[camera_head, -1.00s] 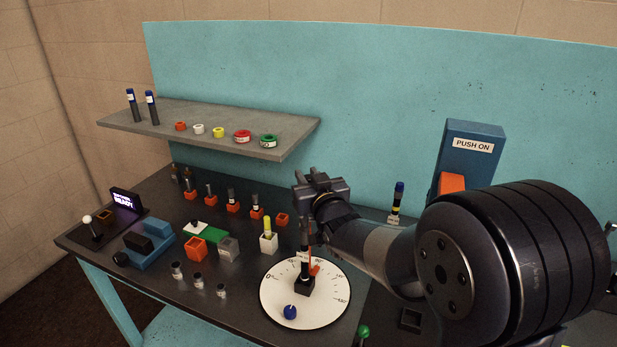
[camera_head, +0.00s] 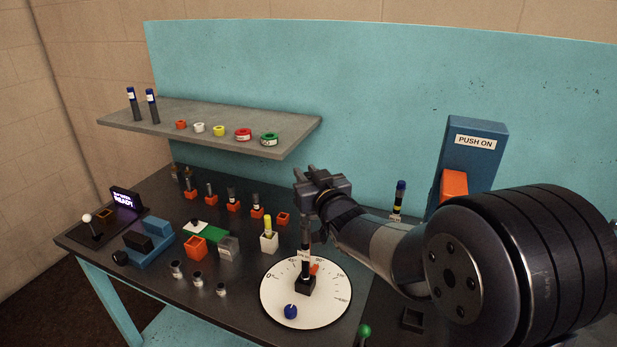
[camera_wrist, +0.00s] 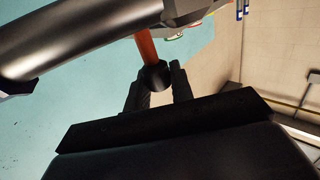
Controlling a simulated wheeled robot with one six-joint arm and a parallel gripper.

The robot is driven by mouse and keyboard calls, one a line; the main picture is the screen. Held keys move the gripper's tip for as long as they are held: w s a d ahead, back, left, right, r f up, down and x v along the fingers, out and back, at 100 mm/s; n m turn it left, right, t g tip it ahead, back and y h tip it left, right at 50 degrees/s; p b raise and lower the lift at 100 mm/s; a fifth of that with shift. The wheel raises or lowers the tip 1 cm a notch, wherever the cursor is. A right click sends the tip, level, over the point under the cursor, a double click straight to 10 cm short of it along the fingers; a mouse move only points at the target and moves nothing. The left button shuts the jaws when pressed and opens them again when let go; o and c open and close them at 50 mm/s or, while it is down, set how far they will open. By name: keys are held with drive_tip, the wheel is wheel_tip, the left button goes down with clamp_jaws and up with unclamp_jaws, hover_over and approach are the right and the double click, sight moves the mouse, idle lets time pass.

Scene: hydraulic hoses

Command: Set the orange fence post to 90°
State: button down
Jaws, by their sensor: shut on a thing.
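The white dial (camera_head: 281,307) lies on the bench with degree marks around its edge, 0° at the left. A black block with an upright dark hose end (camera_head: 305,262) stands at its middle. The orange fence post's foot (camera_head: 314,268) shows just behind and right of it, toward the upper marks; the exact angle is too small to read. My gripper (camera_head: 322,188) is above the dial. In the wrist view the orange post (camera_wrist: 147,46) ends in a black cap between my fingers (camera_wrist: 158,82), which are shut on it. In the head view its upper part is hidden behind the hose.
A blue knob (camera_head: 291,311) sits on the dial's front. A white holder with a yellow-topped fitting (camera_head: 268,240) stands behind left. Orange blocks and small fittings fill the bench's left. A blue PUSH ON stand (camera_head: 480,150) is behind my arm. A shelf (camera_head: 140,125) overhangs the back left.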

drive_tip(key=c, duration=1.3)
unclamp_jaws()
drive_tip(key=shift+o, duration=0.2)
drive_tip(key=shift+s, duration=0.1)
drive_tip(key=b+v, duration=0.2)
drive_tip(key=v, duration=0.8)
drive_tip(key=shift+s+d, duration=0.2)
drive_tip(key=shift+s, duration=0.05)
drive_tip(key=shift+w+r, duration=0.1)
drive_tip(key=p+x, duration=0.2)
drive_tip(key=x, duration=0.8)
drive_tip(key=shift+w+a, duration=0.25)
drive_tip(key=shift+w, duration=0.05)
drive_tip(key=shift+s+d, duration=0.1)
